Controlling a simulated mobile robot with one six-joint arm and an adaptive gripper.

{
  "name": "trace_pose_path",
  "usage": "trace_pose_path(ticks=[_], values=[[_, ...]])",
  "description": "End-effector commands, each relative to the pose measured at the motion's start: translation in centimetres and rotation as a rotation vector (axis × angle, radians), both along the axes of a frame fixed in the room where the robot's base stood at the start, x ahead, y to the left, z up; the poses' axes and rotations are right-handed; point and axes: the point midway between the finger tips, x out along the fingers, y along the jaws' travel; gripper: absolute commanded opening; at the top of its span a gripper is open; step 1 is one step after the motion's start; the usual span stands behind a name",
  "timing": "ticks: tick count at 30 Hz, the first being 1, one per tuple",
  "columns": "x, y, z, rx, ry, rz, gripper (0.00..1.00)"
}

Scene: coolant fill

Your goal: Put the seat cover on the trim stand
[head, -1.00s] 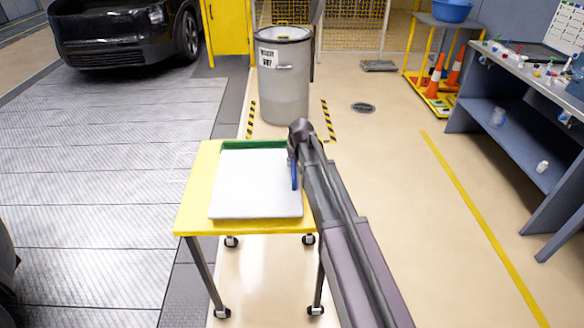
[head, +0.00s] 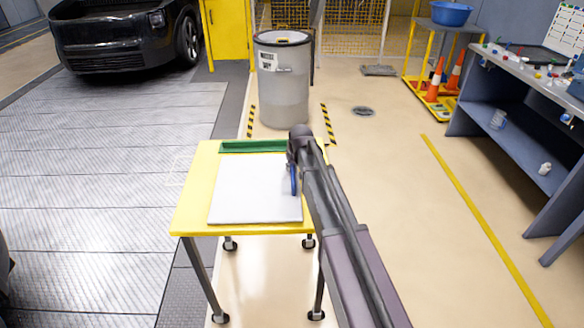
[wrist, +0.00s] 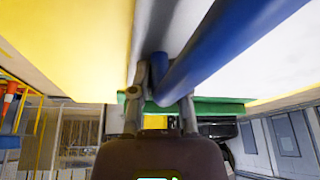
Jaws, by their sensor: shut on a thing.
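A flat white sheet (head: 255,190), which looks to be the seat cover, lies over the top of a yellow wheeled stand (head: 195,205), which looks to be the trim stand. A blue bar (head: 294,180) runs along the sheet's right edge. It shows large in the wrist view (wrist: 215,60), beside the pale sheet. My gripper (wrist: 163,98) is shut on this bar at the stand's right side. In the head view my arm hides the fingertips and part of the stand's right edge. I cannot tell whether the sheet rests fully on the stand.
A green strip (head: 253,147) lies along the stand's back edge. A grey drum (head: 284,85) stands behind, between striped floor marks. A workbench (head: 520,125) with small items is at the right. A dark car (head: 120,35) is at the back left. Floor right of the stand is clear.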

Motion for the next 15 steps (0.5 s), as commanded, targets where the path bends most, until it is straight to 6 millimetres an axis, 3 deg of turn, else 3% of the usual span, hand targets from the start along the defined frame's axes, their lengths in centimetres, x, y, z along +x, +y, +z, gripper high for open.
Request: trace_pose_path(ticks=[3,4,6,7,15], values=[[0.0,0.02,-0.39,0.001,0.0,-0.001,0.0],[0.0,0.0,-0.27,0.0,0.0,0.0,0.31],[0.0,-0.01,-0.24,0.0,0.0,0.0,0.51],[0.0,-0.01,-0.24,0.0,0.0,0.0,0.56],[0.0,0.0,-0.24,0.0,0.0,0.0,0.56]])
